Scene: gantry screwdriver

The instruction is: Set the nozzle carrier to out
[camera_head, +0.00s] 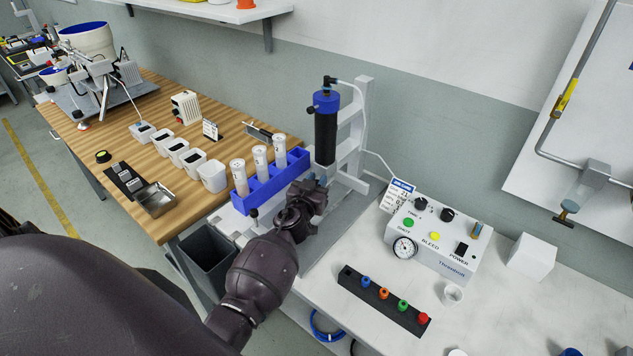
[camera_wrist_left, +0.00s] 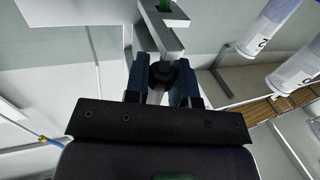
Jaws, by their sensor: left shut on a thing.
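My left gripper (camera_head: 318,186) is low at the gantry, just below the black syringe barrel with the blue cap (camera_head: 325,125). In the left wrist view the blue fingers of this gripper (camera_wrist_left: 163,82) are shut on a round black knob (camera_wrist_left: 161,75). A pale metal bracket (camera_wrist_left: 160,32), which looks like the nozzle carrier, runs up from the knob, with a green tip (camera_wrist_left: 172,12) at its end. In the head view the knob and bracket are hidden behind my gripper and wrist. My right gripper is not in view.
A blue rack (camera_head: 265,185) with white tubes stands close left of my gripper. The grey gantry frame (camera_head: 357,130) rises behind it. To the right are the control box (camera_head: 432,245) and a black strip of coloured nozzles (camera_head: 384,300). A bin (camera_head: 208,260) stands below the gap between tables.

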